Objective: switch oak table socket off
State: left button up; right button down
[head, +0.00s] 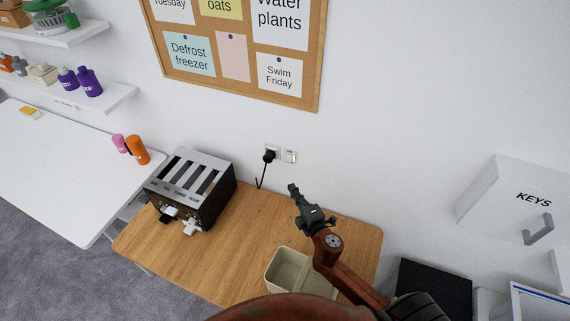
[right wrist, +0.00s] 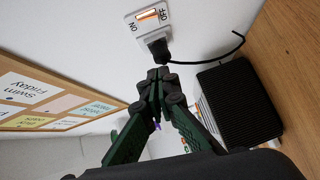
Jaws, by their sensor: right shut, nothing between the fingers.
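The socket is a white wall plate with a switch (head: 291,157) above the oak table (head: 255,235). In the right wrist view the socket plate (right wrist: 133,27) has ON and OFF marks and a rocker (right wrist: 149,14) glowing orange. Which way the rocker tilts I cannot tell. A black plug (head: 270,155) with a black cord sits beside the switch; the plug (right wrist: 157,48) also shows in the right wrist view. My right gripper (head: 292,188) is shut and empty, in front of the wall, below and apart from the switch. Its fingertips (right wrist: 158,73) appear just under the plug in the right wrist view.
A four-slot toaster (head: 190,187) stands at the table's left. A cream bin (head: 283,276) is near the front edge. A KEYS cabinet (head: 515,205) juts out at right, and a corkboard (head: 240,80) hangs above. The wall between gripper and switch is clear.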

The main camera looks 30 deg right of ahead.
jog(key=d, duration=0.1)
send_near(286, 160)
jog(key=w+a, duration=0.3)
jog(key=w, duration=0.1)
jog(key=w+d+b, duration=0.1)
jog(key=w+d+f+b, duration=0.1)
jog(key=d, duration=0.1)
jog(key=shift+w+d+f+b, duration=0.1)
jog(key=shift+w+b, duration=0.1)
jog(key=shift+b, duration=0.2)
jog(key=shift+r, duration=0.35)
jog(key=shift+s, duration=0.1)
pick_arm(q)
jog(key=shift+w+f, duration=0.25)
jog(key=shift+f, duration=0.35)
jog(key=shift+w+f, duration=0.2)
jog(key=shift+f, duration=0.35)
pick_arm(e)
jog(key=s, duration=1.1)
jog(key=shift+s+a+r, duration=0.15)
jog(key=shift+s+a, duration=0.2)
jog(key=shift+s, duration=0.05)
